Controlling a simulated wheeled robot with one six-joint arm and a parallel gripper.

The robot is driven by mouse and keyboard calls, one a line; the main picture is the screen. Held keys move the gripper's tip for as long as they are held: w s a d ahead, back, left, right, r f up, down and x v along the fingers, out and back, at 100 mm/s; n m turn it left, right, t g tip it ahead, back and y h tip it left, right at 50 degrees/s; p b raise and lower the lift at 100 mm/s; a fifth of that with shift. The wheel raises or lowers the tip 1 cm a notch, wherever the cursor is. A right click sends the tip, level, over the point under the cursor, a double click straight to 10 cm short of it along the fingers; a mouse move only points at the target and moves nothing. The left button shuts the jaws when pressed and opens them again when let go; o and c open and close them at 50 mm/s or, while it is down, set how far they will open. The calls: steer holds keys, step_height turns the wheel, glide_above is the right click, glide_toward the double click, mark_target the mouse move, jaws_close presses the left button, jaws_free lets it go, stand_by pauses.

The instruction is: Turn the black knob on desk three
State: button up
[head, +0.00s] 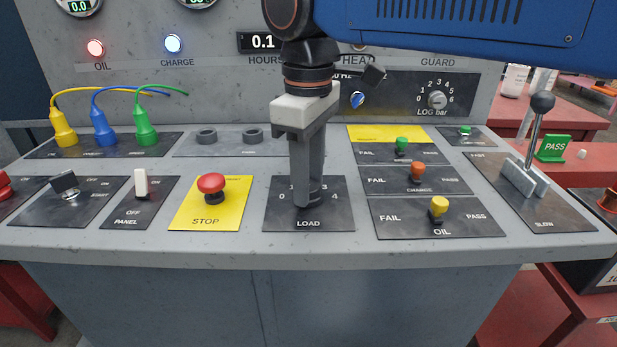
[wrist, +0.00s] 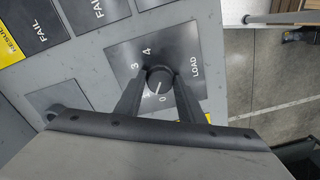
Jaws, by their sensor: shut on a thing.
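The black knob (wrist: 159,82) sits on the dark LOAD plate (head: 335,213) of the grey desk. My gripper (head: 308,197) reaches straight down over the plate and hides most of the knob in the head view. In the wrist view my gripper (wrist: 159,74) is shut on the knob, one finger on each side. The knob's white mark points toward the 0 side of the dial. The numbers 3, 4 and 0 show around it; other numbers are partly covered by the fingers. No desk number is readable.
A red STOP button (head: 211,184) stands left of the LOAD plate, and a white PANEL switch (head: 141,184) beyond it. Right are the yellow OIL switch (head: 438,207) and a tall black-knobbed lever (head: 541,104). Cabled plugs (head: 103,127) stand at the back left.

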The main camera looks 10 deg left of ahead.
steer(key=n, duration=0.4)
steer(key=shift+n, duration=0.4)
stand_by(0.4)
steer(key=o, duration=1)
steer(key=shift+o, duration=0.2)
step_height(320, 180, up, 18)
steer(key=shift+f, duration=0.25)
